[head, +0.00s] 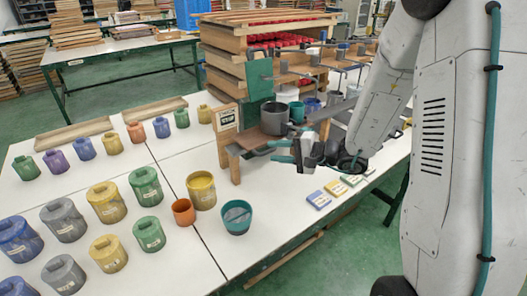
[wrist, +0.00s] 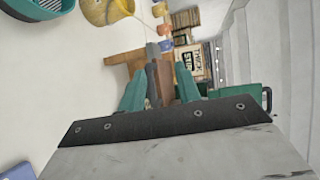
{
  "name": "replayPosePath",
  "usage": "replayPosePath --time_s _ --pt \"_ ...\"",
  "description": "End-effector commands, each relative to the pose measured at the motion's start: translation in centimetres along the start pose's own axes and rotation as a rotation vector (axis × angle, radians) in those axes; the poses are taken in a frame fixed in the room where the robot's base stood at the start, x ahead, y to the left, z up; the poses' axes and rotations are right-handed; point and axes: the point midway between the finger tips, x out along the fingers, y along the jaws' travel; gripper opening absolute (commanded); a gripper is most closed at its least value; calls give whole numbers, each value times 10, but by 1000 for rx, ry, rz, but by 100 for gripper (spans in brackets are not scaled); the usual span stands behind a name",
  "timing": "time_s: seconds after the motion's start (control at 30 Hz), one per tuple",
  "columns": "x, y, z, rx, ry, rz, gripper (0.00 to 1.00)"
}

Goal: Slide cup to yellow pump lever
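A grey cup (head: 271,120) stands upright on the brown wooden stand at the centre of the head view. My gripper (head: 281,151) is in front of and below it, with teal fingers pointing left, apart from the cup. In the wrist view the fingers (wrist: 158,80) are spread, with a grey bar and brown wood showing between them; I cannot tell whether they touch the bar. Grey pump levers (head: 290,75) jut from the rack above the stand. I cannot make out which lever is the yellow one.
Several lidded colour pots, a yellow bucket (head: 202,192) and a teal pot (head: 237,222) stand on the white table (head: 190,262). Small colour cards (head: 319,199) lie below my gripper.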

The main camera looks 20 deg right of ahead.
Motion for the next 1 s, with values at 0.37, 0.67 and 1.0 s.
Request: replayPosePath --time_s 0.37,0.67,1.0 --pt "17 28 -38 27 133 -21 33" --pt "62 27 -44 28 132 -20 33" --pt "74 26 -46 28 134 -20 33"
